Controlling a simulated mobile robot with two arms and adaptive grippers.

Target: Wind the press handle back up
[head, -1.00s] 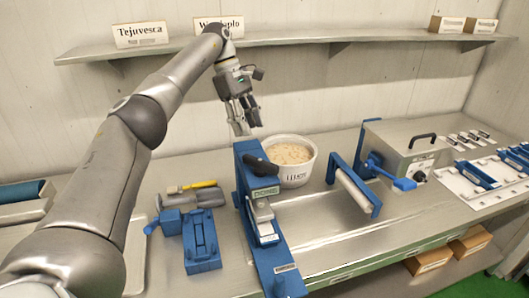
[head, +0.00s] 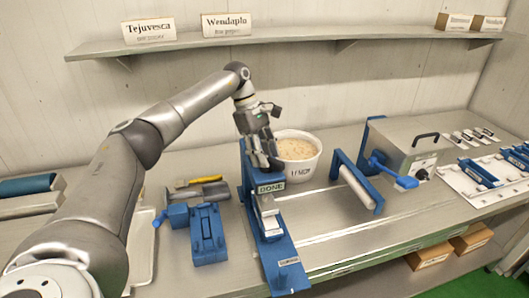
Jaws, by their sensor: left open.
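The blue press (head: 280,262) stands on the steel bench in the middle of the head view, with a small sign reading DONE on its head. A pale block sits under the head, low in the frame. My left gripper (head: 268,160) is open, pointing down at the top of the press, where the dark handle is. The fingers largely hide the handle, and I cannot tell whether they touch it. My right gripper is not in view.
A white tub (head: 298,158) of beige mix stands just right of the press. A blue-framed roller (head: 357,187) and a grey machine with a blue lever (head: 395,180) are farther right. A blue fixture (head: 207,235) lies left. A shelf (head: 290,37) runs above.

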